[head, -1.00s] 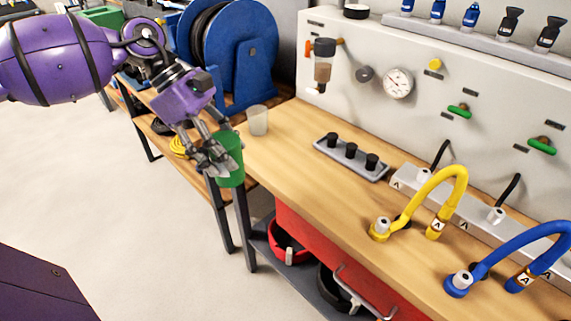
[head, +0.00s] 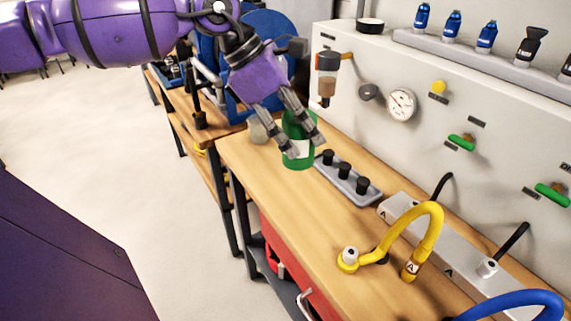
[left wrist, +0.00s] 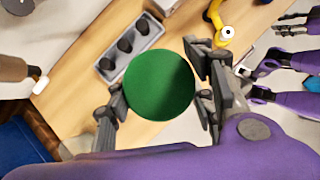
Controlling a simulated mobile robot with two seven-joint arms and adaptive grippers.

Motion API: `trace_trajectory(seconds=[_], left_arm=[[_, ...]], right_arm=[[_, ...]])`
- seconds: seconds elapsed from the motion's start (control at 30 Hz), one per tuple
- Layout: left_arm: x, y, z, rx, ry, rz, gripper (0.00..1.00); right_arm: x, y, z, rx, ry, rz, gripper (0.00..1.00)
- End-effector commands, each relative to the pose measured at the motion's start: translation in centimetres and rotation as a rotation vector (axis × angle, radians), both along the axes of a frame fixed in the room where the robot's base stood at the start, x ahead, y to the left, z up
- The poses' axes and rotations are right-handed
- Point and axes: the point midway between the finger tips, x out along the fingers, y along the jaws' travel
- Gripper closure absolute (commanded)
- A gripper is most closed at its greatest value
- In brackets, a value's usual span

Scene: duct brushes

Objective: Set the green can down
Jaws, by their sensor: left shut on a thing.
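The green can (head: 295,157) is in my left gripper (head: 301,144), over the far part of the wooden bench top in the head view. It looks roughly upright. In the left wrist view the can's round green end (left wrist: 160,86) sits between the two fingers, which are shut on it from both sides. I cannot tell whether its base touches the wood. Purple and grey parts of my right arm and hand (left wrist: 268,69) show at the right edge of the left wrist view; the finger state is unclear.
A grey tray with black knobs (head: 347,182) lies close right of the can. A translucent cup (head: 257,132) stands to its left, partly hidden. A yellow hose (head: 427,232) arches farther right, before the upright panel (head: 445,65). The near bench top (head: 300,215) is clear.

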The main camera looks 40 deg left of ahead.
Motion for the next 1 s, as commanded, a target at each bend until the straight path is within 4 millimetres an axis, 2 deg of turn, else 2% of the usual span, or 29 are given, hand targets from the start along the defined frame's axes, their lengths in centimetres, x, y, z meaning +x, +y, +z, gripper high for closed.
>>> trace_trajectory(seconds=[0.13, 0.37, 0.5, 0.7, 0.87, 1.0], left_arm=[[1.3, 2.0, -0.9, -0.004, -0.001, 0.005, 0.87], [4.4, 6.8, -3.3, -0.006, -0.003, 0.005, 0.87], [5.6, 8.9, -6.0, -0.004, 0.001, 0.003, 0.87], [6.8, 10.7, -8.4, -0.002, -0.002, 0.001, 0.87], [7.0, 11.2, -9.1, -0.001, -0.001, 0.001, 0.87], [7.3, 11.6, -10.7, -0.003, 0.002, -0.001, 0.87]], right_arm=[[-0.1, 0.1, 0.2, 0.002, 0.002, -0.003, 0.60], [-0.4, 0.0, 0.7, 0.002, 0.004, -0.007, 0.60], [-0.3, 0.0, 0.9, 0.002, 0.000, -0.007, 0.60], [-0.1, -0.1, 1.0, 0.001, -0.003, -0.007, 0.60], [0.3, -0.1, 1.1, 0.001, -0.008, -0.006, 0.60], [0.7, 0.0, 1.5, 0.002, -0.017, -0.004, 0.60]])
